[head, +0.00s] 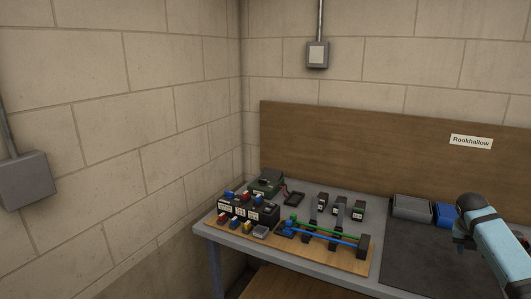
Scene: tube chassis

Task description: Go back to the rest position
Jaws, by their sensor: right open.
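My right arm comes in at the right edge, light blue with dark joints. My right gripper (461,245) shows small and dark below the wrist, over the dark mat (405,262) on the workbench. It is open, and I see nothing between its fingers. Its fingertips are partly hidden by the arm. My left gripper is not in view.
The grey workbench (212,236) stands in the corner. A wooden board (345,262) carries a green tube (325,230) and a blue tube (330,238). A black rack (235,208), a grey box (412,208) and a blue box (446,213) stand on the bench.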

